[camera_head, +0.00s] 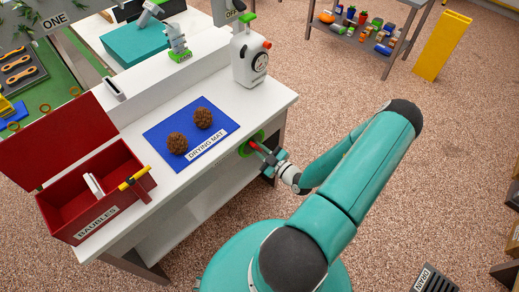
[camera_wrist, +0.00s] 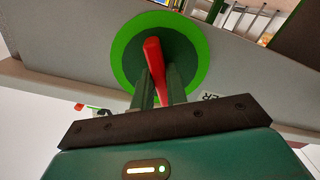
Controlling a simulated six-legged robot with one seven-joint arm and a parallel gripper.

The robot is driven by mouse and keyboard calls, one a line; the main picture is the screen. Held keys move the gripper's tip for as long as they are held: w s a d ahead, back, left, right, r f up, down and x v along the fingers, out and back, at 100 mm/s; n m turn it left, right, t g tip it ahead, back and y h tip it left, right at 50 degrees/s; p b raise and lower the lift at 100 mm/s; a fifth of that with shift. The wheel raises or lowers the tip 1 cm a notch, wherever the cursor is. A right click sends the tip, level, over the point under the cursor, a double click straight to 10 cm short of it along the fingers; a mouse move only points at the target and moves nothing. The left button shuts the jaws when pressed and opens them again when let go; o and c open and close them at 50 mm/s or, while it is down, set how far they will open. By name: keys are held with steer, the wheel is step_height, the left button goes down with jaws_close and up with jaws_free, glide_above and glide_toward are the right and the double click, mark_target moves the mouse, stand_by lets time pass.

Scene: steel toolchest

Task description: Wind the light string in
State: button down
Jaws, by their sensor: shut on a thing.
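A green disc (camera_head: 246,146) with a red handle (camera_head: 257,147) is fixed to the front edge of the white bench. My gripper (camera_head: 272,156) reaches it from the right, at the end of my teal arm. In the wrist view, the green disc (camera_wrist: 118,50) has a bright rim and a darker centre, and the red handle (camera_wrist: 155,62) stands across it, tilted slightly. My gripper's fingers (camera_wrist: 160,82) are shut on the red handle. I cannot make out a light string in either view. A label beside the disc is partly hidden, with only its last letters showing.
The white bench (camera_head: 215,100) holds a blue drying mat (camera_head: 200,120) with two brown cones, a red baubles box (camera_head: 85,200) with its lid raised, and a white canister (camera_head: 249,58). A yellow stand (camera_head: 441,46) is at the far right.

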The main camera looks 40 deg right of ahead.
steer(key=m, duration=0.5)
steer(key=shift+s+m, duration=0.1)
steer(key=shift+m, duration=0.3)
stand_by(0.4)
steer(key=c, duration=1.4)
jaws_free()
steer(key=s, duration=1.3)
steer(key=shift+s+d, duration=0.2)
steer(key=shift+s, duration=0.2)
